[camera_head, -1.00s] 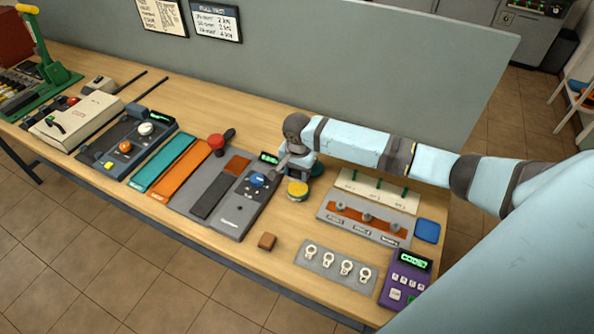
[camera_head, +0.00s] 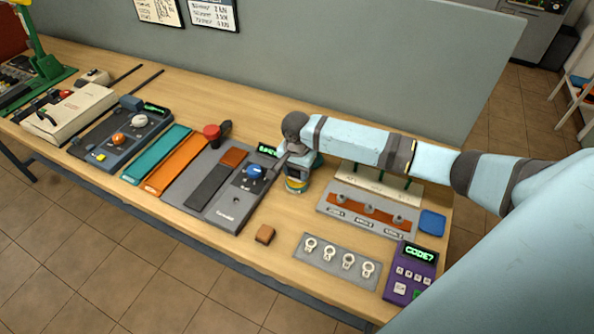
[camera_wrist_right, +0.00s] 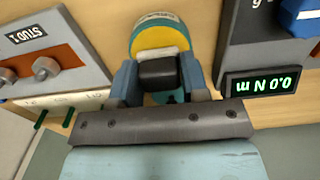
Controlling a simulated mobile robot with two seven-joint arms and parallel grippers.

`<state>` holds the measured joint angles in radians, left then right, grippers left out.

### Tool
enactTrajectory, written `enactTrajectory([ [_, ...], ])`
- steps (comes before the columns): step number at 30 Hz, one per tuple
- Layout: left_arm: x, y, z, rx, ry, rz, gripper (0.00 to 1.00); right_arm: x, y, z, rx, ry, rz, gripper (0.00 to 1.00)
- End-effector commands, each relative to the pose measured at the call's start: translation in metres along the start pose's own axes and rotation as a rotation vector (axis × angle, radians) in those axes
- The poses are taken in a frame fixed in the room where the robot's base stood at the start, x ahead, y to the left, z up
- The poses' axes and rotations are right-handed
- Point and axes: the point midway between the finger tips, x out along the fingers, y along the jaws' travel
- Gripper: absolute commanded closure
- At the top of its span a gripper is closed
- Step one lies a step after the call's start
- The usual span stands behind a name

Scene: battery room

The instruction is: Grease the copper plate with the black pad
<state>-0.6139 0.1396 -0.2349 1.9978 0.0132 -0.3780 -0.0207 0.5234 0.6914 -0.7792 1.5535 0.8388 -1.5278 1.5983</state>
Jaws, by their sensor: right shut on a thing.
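My right gripper (camera_head: 298,165) points down over a round yellow-and-teal tin (camera_head: 296,185) on the bench. In the right wrist view my gripper (camera_wrist_right: 160,82) is shut on a small black pad (camera_wrist_right: 158,72). The pad overlaps the tin (camera_wrist_right: 160,38) in that view; I cannot tell whether they touch. A reddish-brown copper plate (camera_head: 233,157) lies at the far end of the grey panel, left of my gripper and apart from it. My left gripper is not in view.
The grey panel (camera_head: 225,215) has a blue knob and a dark strip. A stud board (camera_head: 330,210) stands right of the tin, with a lug mat (camera_head: 327,255) and purple keypad (camera_head: 400,285) in front. A small brown block (camera_head: 265,234) lies on bare wood.

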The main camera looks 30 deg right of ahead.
Motion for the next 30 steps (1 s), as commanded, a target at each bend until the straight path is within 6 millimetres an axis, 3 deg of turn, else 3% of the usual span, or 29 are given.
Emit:
enactTrajectory([
  [30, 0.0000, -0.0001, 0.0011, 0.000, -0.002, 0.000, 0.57, 0.0099, -0.0003, 0.0002, 0.000, 0.000, 0.000, 0.78],
])
